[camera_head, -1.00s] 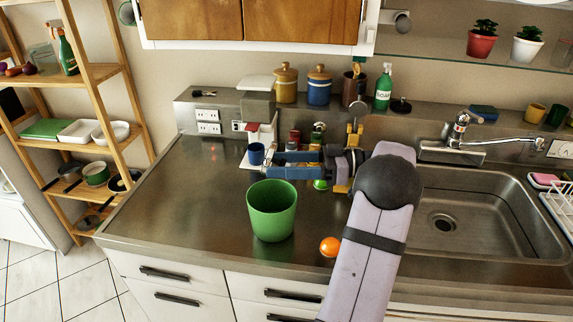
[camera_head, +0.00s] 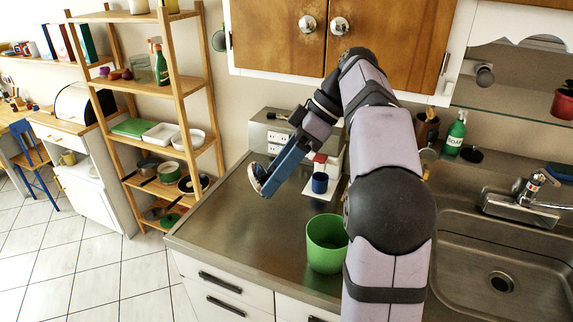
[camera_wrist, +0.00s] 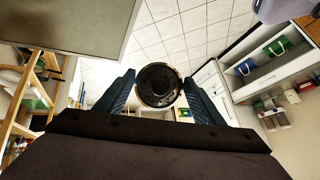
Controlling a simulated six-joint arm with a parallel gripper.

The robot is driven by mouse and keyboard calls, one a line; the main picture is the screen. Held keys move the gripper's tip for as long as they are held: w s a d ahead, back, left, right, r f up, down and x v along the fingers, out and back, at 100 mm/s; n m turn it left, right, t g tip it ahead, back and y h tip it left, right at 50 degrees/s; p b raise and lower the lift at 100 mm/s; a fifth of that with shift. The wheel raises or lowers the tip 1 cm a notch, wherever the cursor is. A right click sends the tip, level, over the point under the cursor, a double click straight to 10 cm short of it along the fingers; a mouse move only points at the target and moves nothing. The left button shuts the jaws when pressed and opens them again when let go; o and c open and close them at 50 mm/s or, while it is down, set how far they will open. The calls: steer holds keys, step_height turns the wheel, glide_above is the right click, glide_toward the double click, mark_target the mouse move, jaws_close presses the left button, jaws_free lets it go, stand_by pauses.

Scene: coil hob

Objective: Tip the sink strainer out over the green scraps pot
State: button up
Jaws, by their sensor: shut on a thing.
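My gripper (camera_head: 266,184) has blue fingers that point down and to the left. It is shut on the sink strainer (camera_head: 257,177), a small round piece with a pale rim, held tilted in the air. In the wrist view the strainer (camera_wrist: 160,86) shows as a dark disc with a metallic rim between the fingertips, with small specks on it. The green scraps pot (camera_head: 326,252) stands upright on the counter. In the head view the strainer is up and to the left of the pot, not over its mouth. The pot's inside is mostly hidden.
A blue cup (camera_head: 320,183) stands behind the pot by the sockets. The steel counter (camera_head: 225,225) is clear left of the pot. The sink (camera_head: 470,265) is at the right, partly hidden by my arm. A wooden shelf (camera_head: 165,86) stands at the left.

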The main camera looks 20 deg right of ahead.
steer(key=shift+s+d+f+m+t+h, duration=0.1)
steer(key=shift+d+f+m+t+h, duration=0.05)
steer(key=shift+m+h, duration=0.4)
steer(key=shift+s+d+f+m+t+h, duration=0.1)
steer(key=shift+f+m+t+h, duration=0.05)
steer(key=shift+m+h, duration=0.35)
steer(key=d+f+n+h, duration=0.1)
steer(key=d+n, duration=0.4)
steer(key=n, duration=0.5)
steer(key=w+d+f+n+t+h, duration=0.1)
steer(key=d+f+n, duration=0.2)
steer(key=n, duration=0.8)
steer(key=d+f+n+t+h, duration=0.1)
steer(key=d+f+n, duration=0.1)
steer(key=d+n, duration=0.4)
steer(key=shift+w+d+f+n, duration=0.25)
steer(key=shift+w+d+n, duration=0.1)
steer(key=shift+n, duration=2.1)
